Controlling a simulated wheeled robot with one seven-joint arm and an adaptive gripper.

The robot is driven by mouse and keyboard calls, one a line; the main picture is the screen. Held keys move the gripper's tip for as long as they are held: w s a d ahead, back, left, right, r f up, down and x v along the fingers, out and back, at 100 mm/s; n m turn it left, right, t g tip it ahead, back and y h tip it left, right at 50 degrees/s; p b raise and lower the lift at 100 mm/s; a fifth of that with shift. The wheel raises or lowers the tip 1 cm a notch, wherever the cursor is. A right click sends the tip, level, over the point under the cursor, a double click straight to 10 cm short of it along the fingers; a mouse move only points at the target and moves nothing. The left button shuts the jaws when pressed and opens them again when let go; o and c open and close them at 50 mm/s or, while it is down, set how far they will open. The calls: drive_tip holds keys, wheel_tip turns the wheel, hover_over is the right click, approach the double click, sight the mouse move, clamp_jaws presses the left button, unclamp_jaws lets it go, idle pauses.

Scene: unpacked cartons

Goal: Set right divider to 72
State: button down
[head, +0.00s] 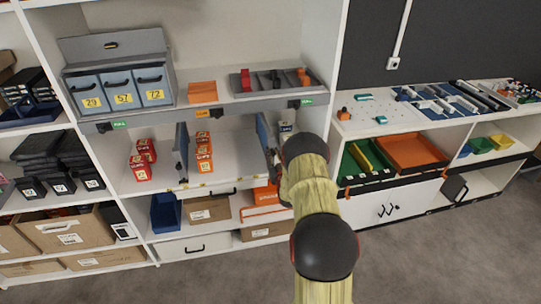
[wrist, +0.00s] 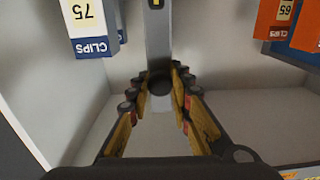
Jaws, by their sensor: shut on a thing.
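The right divider (head: 262,133) is a blue-grey upright panel toward the right of the middle shelf bay. In the wrist view it is a grey bar (wrist: 158,40) with a yellow mark at the picture's top edge and a dark round knob at its lower end. My gripper (wrist: 160,88) has its yellow and black fingers on both sides of this knob, shut on it. In the head view my gripper (head: 274,162) is at the divider's front, partly hidden by my arm. The left divider (head: 181,143) stands upright farther left.
Red boxes (head: 142,160) stand left of the left divider, and orange boxes (head: 204,152) stand between the dividers. A blue and white clips box (wrist: 90,25) is beside the divider in the wrist view. An orange box (wrist: 274,18) is across from it.

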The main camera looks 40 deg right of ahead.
drive_tip(key=c, duration=1.6)
unclamp_jaws()
drive_tip(key=shift+d+r, duration=0.2)
drive_tip(key=shift+d, duration=0.15)
drive_tip(key=shift+c, duration=0.2)
drive_tip(key=shift+s+a, duration=0.1)
drive_tip(key=shift+a, duration=0.05)
drive_tip(key=shift+s+a+f, duration=0.15)
drive_tip(key=shift+s, duration=0.1)
drive_tip(key=v, duration=1.1)
drive_tip(key=shift+s+a, duration=0.1)
drive_tip(key=shift+a, duration=0.05)
